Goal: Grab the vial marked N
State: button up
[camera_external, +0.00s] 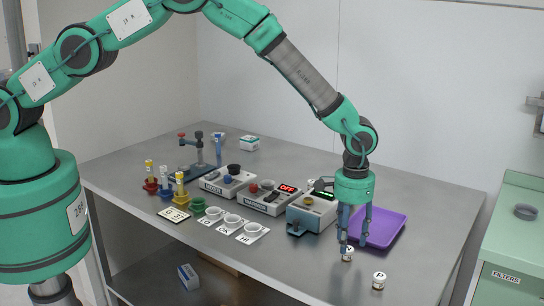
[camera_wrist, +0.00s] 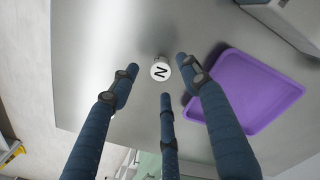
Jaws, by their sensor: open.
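The vial marked N is a small white-topped vial (camera_wrist: 160,70) standing upright on the grey table, its letter readable in the wrist view. In the external view a small white-topped vial (camera_external: 348,255) shows right at my fingertips, its mark partly hidden. My gripper (camera_external: 353,246) points down above the table at that vial. In the wrist view my three fingers (camera_wrist: 159,80) are spread open with nothing held between them. The vial lies between and just beyond the fingertips. A second vial, marked P (camera_external: 379,281), stands nearer the table's front edge.
A purple tray (camera_external: 388,240) lies close to the fingers, also in the wrist view (camera_wrist: 262,92). Several instrument boxes (camera_external: 312,212) stand left of my gripper. White labelled cups (camera_external: 251,230) and coloured stands (camera_external: 181,198) are farther left. A green cabinet (camera_external: 510,262) is at right.

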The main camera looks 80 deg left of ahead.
aim_at(348, 253)
jog(key=shift+f, duration=1.35)
jog(key=c, duration=1)
